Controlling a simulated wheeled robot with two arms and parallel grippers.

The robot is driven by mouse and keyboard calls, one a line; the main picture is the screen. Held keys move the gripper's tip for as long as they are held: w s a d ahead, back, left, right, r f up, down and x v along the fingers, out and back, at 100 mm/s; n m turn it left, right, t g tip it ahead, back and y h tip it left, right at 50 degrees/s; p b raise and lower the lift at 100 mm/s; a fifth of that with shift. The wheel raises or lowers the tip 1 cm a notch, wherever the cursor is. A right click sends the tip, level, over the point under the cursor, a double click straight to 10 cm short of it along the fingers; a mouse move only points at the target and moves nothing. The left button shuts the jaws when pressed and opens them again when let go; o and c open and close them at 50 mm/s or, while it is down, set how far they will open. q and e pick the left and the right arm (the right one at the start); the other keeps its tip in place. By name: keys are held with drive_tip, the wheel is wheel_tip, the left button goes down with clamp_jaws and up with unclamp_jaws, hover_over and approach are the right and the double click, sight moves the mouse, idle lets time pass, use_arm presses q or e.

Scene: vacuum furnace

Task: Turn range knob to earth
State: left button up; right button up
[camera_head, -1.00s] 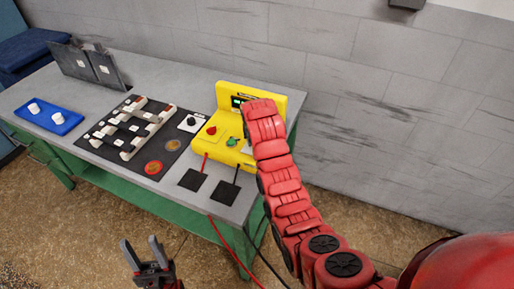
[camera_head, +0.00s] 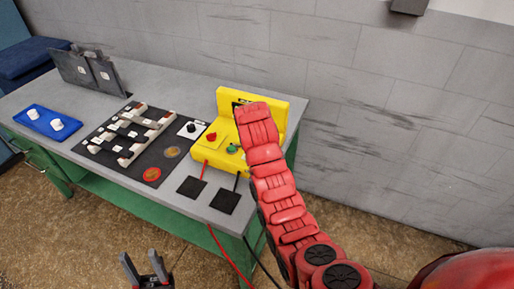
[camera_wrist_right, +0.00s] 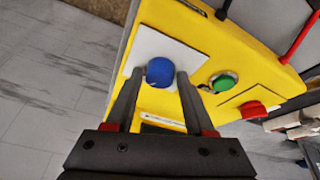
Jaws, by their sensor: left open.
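The yellow tester (camera_head: 222,128) stands at the bench's right end, partly hidden by my red right arm. In the right wrist view its face (camera_wrist_right: 215,55) carries a blue knob (camera_wrist_right: 159,71) on a white plate (camera_wrist_right: 165,42), a green knob (camera_wrist_right: 223,83) and a red knob (camera_wrist_right: 252,110). My right gripper (camera_wrist_right: 160,73) has its fingers apart, one on each side of the blue knob. Whether they touch it is unclear. The knob's markings are not readable. My left gripper (camera_head: 143,262) is open and empty, low in the head view, in front of the bench.
The grey bench (camera_head: 160,73) also carries a black board (camera_head: 160,160) with white blocks, a blue box (camera_head: 47,123) with two white knobs, and two black pads (camera_head: 191,187). Red and black leads hang over the front edge. A grey wall stands behind.

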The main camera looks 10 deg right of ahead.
drive_tip(key=shift+o, duration=1.2)
drive_tip(key=shift+r, duration=0.35)
drive_tip(key=v, duration=0.3)
drive_tip(key=shift+r+p, duration=0.25)
drive_tip(key=shift+p, duration=0.05)
drive_tip(key=p+v, duration=1.3)
drive_tip(key=shift+s, duration=0.2)
